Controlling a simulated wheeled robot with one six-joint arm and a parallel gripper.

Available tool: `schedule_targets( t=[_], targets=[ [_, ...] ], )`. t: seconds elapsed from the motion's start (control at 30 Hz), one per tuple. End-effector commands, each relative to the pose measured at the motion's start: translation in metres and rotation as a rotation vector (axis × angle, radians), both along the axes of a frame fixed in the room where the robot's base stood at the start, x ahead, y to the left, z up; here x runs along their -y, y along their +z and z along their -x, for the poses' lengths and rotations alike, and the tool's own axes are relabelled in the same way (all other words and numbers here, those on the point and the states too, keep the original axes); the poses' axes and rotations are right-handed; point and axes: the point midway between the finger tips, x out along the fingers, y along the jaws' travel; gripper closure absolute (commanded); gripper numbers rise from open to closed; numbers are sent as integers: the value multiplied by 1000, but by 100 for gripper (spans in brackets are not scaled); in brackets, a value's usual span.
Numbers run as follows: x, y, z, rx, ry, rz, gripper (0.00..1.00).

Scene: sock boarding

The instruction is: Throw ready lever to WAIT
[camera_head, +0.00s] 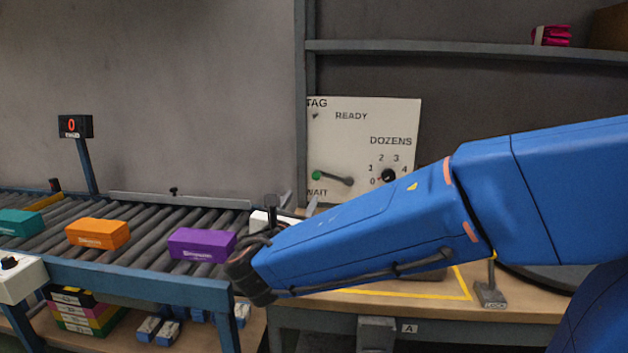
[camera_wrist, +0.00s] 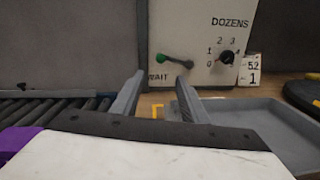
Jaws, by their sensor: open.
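The ready lever (camera_head: 333,178) is a dark arm with a green knob at its left end, on a cream panel (camera_head: 355,150). It lies nearly level, the knob just above the WAIT label and well below the READY label. In the wrist view the lever (camera_wrist: 174,60) shows above and between my fingertips. My gripper (camera_wrist: 158,88) is open and empty, both fingers pointing at the panel, apart from the lever. In the head view my gripper (camera_head: 298,203) is partly hidden by my blue arm, left of and below the lever.
A DOZENS dial (camera_head: 389,175) sits right of the lever. A roller conveyor (camera_head: 140,272) carries teal, orange and purple boxes (camera_head: 202,245) at left. In the wrist view a grey tray (camera_wrist: 262,128) lies at right beside a tag reading 52 and 1 (camera_wrist: 251,71).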

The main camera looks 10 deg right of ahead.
Motion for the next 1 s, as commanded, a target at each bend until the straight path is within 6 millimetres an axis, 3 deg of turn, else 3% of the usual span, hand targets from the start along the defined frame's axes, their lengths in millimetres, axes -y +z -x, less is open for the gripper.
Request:
schedule_targets(
  t=[1.0],
  targets=[
    [57, 0, -135, 0, -5, -3, 60]
  ],
)
